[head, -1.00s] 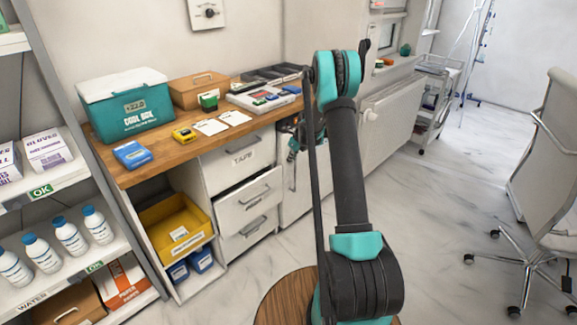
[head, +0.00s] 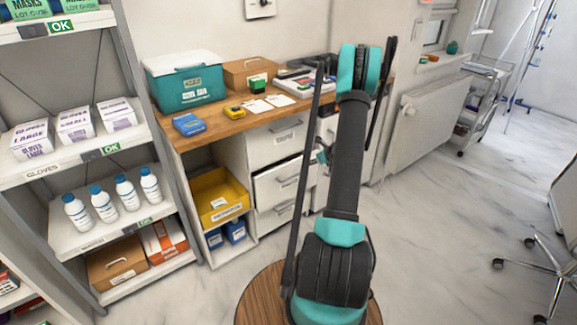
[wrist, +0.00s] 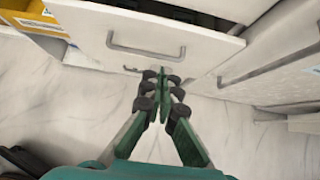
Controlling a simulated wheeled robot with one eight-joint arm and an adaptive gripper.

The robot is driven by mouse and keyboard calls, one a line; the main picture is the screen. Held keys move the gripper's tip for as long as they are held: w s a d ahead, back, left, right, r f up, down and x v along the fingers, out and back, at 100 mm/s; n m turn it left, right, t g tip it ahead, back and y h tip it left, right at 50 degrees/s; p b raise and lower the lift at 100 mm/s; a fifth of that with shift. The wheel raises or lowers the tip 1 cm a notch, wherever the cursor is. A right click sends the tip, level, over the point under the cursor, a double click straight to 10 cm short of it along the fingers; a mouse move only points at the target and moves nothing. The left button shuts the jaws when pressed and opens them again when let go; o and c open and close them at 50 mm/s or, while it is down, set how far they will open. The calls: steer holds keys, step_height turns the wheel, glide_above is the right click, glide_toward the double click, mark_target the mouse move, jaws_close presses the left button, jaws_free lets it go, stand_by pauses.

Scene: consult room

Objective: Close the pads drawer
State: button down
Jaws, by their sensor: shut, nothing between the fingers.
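The middle drawer (head: 272,188) of the white unit under the wooden counter stands partly out, with a dark gap above its front. I cannot read its label, so I cannot confirm it is the pads drawer. In the wrist view an open drawer front (wrist: 196,50) with a grey bar handle fills the top, its dark inside showing behind the upper edge. My gripper (wrist: 161,78) is shut and empty, its tips low in front of that drawer front, near a lower handle. I cannot tell whether they touch.
The drawer above (head: 275,142) is shut. A yellow bin (head: 218,197) sits in the open compartment to the left. A shelf rack (head: 150,100) with gloves and bottles stands further left. Marble floor (head: 430,220) is clear to the right, with an office chair at the edge.

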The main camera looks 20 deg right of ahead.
mark_target(294, 164)
steer(key=x, duration=0.4)
steer(key=w+r+x, duration=0.1)
steer(key=x, duration=0.6)
steer(key=shift+w+a, duration=0.6)
steer(key=shift+w, duration=0.4)
steer(key=w, duration=0.1)
steer(key=w+a, duration=0.1)
steer(key=w, duration=0.3)
steer(key=shift+a+r, duration=0.1)
steer(key=shift+a, duration=0.25)
